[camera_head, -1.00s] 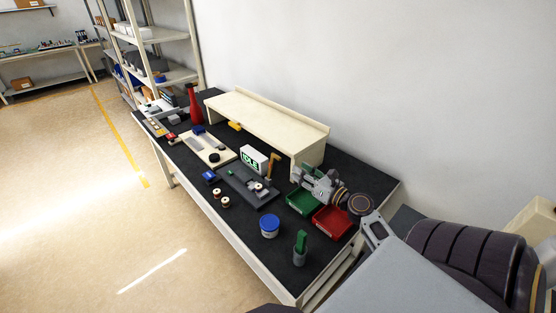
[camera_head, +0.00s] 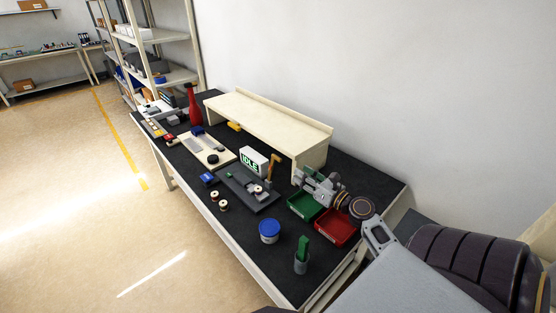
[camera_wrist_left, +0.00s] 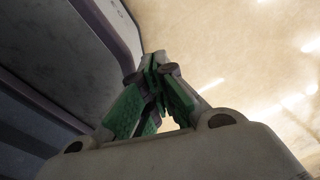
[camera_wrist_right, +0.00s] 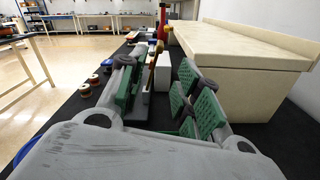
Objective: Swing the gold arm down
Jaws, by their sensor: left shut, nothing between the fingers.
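The gold arm (camera_head: 272,167) stands up from the dark grey fixture (camera_head: 235,184) on the black-topped table, beside a white box with a green IDLE display (camera_head: 253,160). My right gripper (camera_head: 300,178) is to the right of the gold arm, apart from it, above the green bin. In the right wrist view its green-padded fingers (camera_wrist_right: 160,95) are spread, and the gold arm (camera_wrist_right: 152,72) shows ahead between them, nearer the left finger. My left gripper (camera_wrist_left: 160,85) shows only in its own wrist view, shut and empty, away from the table.
A cream raised shelf (camera_head: 270,125) stands behind the fixture. A green bin (camera_head: 303,207) and red bin (camera_head: 335,228) lie below my right wrist. A blue-lidded tub (camera_head: 269,231), a green-handled item in a cup (camera_head: 302,255) and copper spools (camera_head: 219,200) are nearer the front edge.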

